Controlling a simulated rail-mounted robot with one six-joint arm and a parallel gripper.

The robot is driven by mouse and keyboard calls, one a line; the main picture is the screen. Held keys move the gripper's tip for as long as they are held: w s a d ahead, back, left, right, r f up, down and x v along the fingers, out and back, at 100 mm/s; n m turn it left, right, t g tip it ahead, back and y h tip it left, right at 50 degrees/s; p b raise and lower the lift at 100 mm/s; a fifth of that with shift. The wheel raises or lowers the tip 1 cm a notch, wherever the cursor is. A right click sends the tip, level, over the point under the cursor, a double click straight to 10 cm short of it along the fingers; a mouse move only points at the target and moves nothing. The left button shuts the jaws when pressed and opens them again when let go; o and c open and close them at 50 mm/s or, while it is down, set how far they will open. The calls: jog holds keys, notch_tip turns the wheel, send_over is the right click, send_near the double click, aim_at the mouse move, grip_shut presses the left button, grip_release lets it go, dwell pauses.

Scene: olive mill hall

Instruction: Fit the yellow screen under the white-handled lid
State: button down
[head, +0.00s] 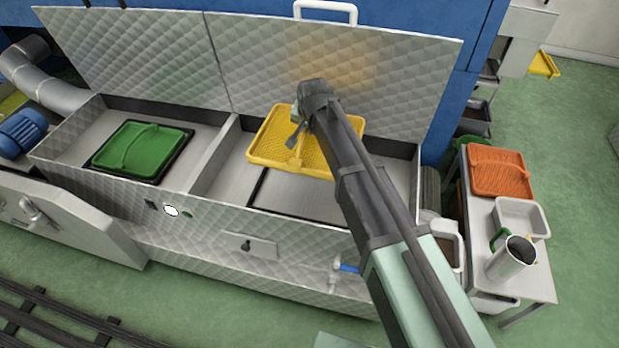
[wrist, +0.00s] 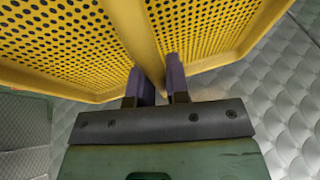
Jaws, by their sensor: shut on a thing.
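The yellow screen (head: 277,148) is a perforated tray with a raised bar across its middle. My gripper (head: 297,128) is shut on that bar and holds the screen over the right-hand bay (head: 290,195) of the machine. In the wrist view the two fingers (wrist: 160,88) pinch the bar of the yellow screen (wrist: 215,25). The white-handled lid (head: 400,75) stands open behind this bay, its white handle (head: 326,10) at the top edge. My arm hides part of the screen and bay. I cannot tell whether the screen touches anything below.
A green screen (head: 143,150) sits in the left bay, under another open lid (head: 130,55). A divider (head: 215,155) separates the bays. On the right, a table (head: 480,240) holds an orange screen (head: 500,172), a white tray (head: 520,215) and a metal jug (head: 512,257).

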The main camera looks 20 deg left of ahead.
jog(key=f+b, duration=0.5)
jog(key=f, duration=0.1)
jog(key=f+b, duration=0.4)
jog(key=f, duration=0.2)
jog(key=w+f+b, duration=0.1)
jog(key=f+b, duration=0.4)
jog(key=f, duration=0.1)
jog(key=shift+a+f+b, duration=0.3)
jog(key=shift+f, duration=0.05)
jog(key=shift+f+b, duration=1.55)
jog(key=c, duration=1)
grip_release()
jog(key=shift+c, duration=0.2)
jog(key=p+v, duration=0.9)
jog(key=v, duration=0.1)
jog(key=shift+r+p, duration=0.35)
jog(key=shift+p, duration=0.05)
